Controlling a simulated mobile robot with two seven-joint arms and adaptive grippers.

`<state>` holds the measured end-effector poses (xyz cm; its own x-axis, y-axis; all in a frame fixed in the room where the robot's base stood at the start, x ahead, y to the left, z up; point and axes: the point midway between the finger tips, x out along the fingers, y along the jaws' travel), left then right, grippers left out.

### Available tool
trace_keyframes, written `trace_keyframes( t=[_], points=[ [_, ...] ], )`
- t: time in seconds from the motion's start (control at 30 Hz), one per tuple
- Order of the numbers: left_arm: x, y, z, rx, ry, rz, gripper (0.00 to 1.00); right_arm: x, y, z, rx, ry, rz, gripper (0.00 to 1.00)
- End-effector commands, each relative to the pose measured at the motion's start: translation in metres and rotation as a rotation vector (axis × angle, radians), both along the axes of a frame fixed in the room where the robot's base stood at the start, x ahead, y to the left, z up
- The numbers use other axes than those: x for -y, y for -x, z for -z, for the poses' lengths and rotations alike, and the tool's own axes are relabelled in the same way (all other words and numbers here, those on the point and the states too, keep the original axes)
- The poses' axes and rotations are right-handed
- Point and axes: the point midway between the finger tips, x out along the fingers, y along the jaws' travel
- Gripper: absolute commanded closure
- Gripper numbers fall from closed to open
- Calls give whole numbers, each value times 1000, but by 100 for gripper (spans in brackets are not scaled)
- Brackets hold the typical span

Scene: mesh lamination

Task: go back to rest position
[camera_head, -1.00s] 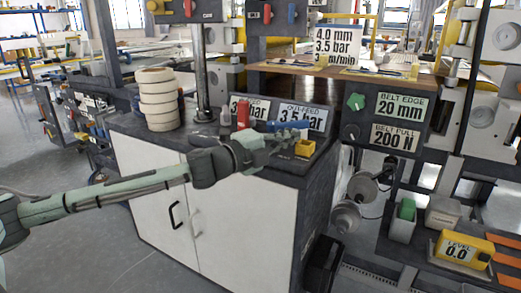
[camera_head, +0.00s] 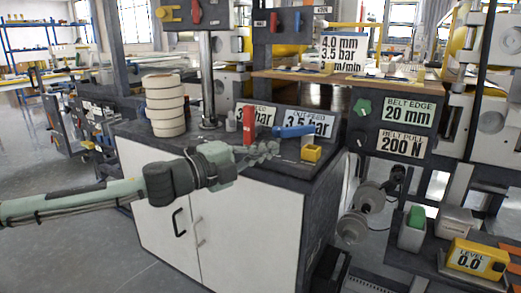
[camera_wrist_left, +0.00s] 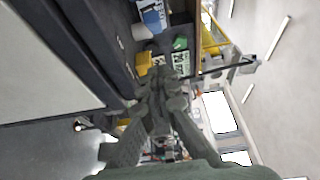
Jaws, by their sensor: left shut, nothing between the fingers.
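My left gripper (camera_head: 264,151) shows in the head view, shut and empty, just in front of the cabinet's dark top. Its arm reaches in from the left. In the left wrist view its closed fingers (camera_wrist_left: 168,85) point away from the camera, with nothing held between them. A yellow block (camera_head: 311,152) sits on the cabinet top to the right of the fingertips, apart from them. It also shows in the left wrist view (camera_wrist_left: 143,62). My right gripper is in neither view.
The white-doored cabinet (camera_head: 245,225) stands in front of me. On its dark top are a roll stack (camera_head: 164,105), a red lever (camera_head: 249,125), a blue lever (camera_head: 294,131) and label plates. A control panel (camera_head: 361,132) is at right. Open floor lies at left.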

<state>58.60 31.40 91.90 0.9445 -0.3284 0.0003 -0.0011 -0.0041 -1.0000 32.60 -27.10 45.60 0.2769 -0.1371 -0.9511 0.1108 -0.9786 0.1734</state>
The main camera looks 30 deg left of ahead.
Motion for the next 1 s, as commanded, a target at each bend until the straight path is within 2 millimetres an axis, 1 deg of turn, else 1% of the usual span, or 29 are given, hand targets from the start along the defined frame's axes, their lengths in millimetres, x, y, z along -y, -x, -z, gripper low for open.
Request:
trace_keyframes(
  t=[0.2, 0.5, 0.57, 0.63, 0.67, 0.77, 0.8, 0.87, 0.9, 0.97, 1.0],
  points=[
    [-6, 11, -1, -1, -1, -2, 100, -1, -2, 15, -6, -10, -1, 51],
    [-9, 13, 0, 0, -1, -7, 100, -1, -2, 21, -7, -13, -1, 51],
    [-14, 13, 4, -7, 14, -27, 100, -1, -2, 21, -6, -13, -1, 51],
    [-30, 13, 18, -30, 56, -84, 100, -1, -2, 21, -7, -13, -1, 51],
    [-40, 13, 26, -43, 83, -121, 100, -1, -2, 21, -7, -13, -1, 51],
    [-80, 19, 71, -115, 206, -286, 100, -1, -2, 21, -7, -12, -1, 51],
    [-96, 24, 96, -156, 264, -362, 100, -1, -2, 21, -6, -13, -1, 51],
    [-116, 37, 137, -222, 349, -478, 100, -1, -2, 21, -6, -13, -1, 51],
    [-125, 46, 164, -269, 404, -550, 100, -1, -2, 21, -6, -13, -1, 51],
    [-134, 63, 206, -344, 481, -654, 100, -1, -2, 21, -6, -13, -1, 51],
    [-136, 76, 234, -397, 531, -718, 100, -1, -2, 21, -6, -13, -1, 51]
  ],
)
